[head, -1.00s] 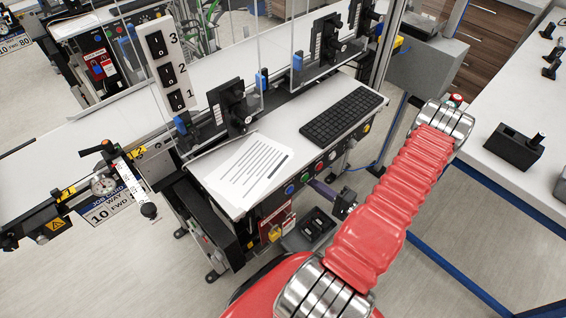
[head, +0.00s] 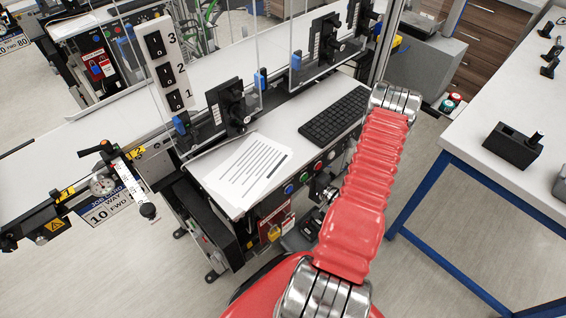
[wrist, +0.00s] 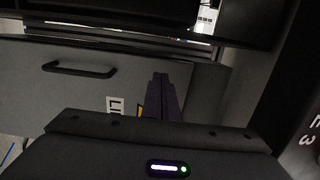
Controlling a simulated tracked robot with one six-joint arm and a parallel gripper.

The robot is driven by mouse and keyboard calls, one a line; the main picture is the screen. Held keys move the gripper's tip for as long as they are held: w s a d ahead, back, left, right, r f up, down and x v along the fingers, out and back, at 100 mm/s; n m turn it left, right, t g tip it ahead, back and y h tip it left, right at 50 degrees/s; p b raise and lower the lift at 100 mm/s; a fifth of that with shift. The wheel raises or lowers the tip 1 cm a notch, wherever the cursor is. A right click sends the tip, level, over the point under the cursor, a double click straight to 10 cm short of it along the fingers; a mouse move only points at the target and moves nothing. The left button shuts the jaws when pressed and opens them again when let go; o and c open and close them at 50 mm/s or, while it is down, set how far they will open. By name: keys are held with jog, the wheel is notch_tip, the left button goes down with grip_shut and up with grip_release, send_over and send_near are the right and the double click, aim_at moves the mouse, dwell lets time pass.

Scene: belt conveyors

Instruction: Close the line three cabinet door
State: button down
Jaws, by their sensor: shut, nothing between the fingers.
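In the wrist view, a dark panel (wrist: 285,110) with pale sideways lettering ending in "E 3" stands at the right edge. It looks like the line three cabinet door, swung out toward the camera; its hinge and handle are not visible. My gripper (wrist: 160,78) is shut and empty, its fingers together at the middle of the view, left of the panel and apart from it. Left of the fingers is a grey front (wrist: 45,95) with a black bar handle (wrist: 78,69) and a partly hidden label starting "LI". In the head view, my arm largely hides the gripper under the counter.
In the head view, the counter holds a keyboard (head: 335,115) and papers (head: 245,172). A numbered switch panel (head: 165,65) stands behind them. A white table (head: 500,150) with blue legs is at the right; open floor lies between it and the counter.

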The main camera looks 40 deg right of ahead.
jog(key=w, duration=0.4)
jog(key=shift+a, duration=0.2)
jog(key=shift+w, duration=0.1)
